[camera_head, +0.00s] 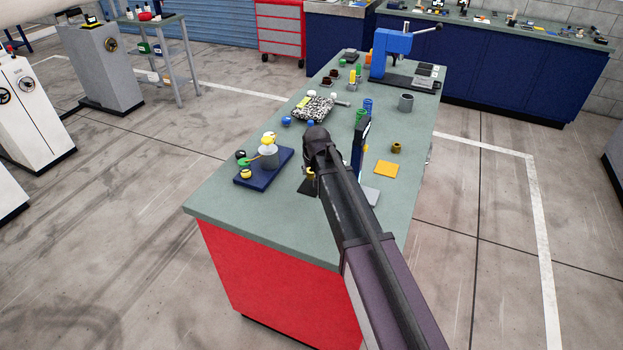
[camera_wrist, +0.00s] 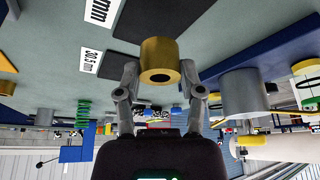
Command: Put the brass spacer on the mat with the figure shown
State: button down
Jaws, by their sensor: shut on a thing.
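My gripper (camera_wrist: 160,82) is shut on the brass spacer (camera_wrist: 160,53), a short gold cylinder with a dark hole in its end. In the wrist view the spacer hangs between the two fingers, over the green bench top. Two dark mats lie near it, one behind the spacer (camera_wrist: 158,18) and one to its left (camera_wrist: 107,65). A white label (camera_wrist: 90,61) by the left mat reads 30.5 mm. Another label (camera_wrist: 97,10) is cut off and shows only "mm". In the head view my arm hides most of the gripper; a brass bit (camera_head: 309,171) shows beside it.
A blue base (camera_head: 250,181) with a grey cylinder and coloured spools stands left of my gripper. An upright dark panel (camera_head: 362,140), an orange square (camera_head: 386,169) and a brass-coloured ring (camera_head: 396,148) are to the right. A patterned cloth (camera_head: 314,109) lies farther back. The front bench corner is clear.

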aim_at(313, 173)
jog(key=shift+f+b, duration=1.25)
jog(key=shift+f, duration=0.35)
jog(key=shift+f, duration=0.15)
jog(key=shift+c, duration=1)
grip_release()
jog(key=shift+s, duration=0.1)
jog(key=shift+r, duration=0.25)
jog(key=p+v, duration=1.1)
jog(key=shift+r, duration=0.4)
jog(key=shift+s+d, duration=0.1)
jog(key=shift+s, duration=0.1)
jog(key=s+d+f+m+g+h, duration=0.1)
jog(key=s+d+g, duration=0.3)
jog(key=s+d, duration=1.7)
jog(key=shift+s+d+f+m, duration=0.2)
jog(key=shift+s+m, duration=0.15)
jog(key=shift+m, duration=0.55)
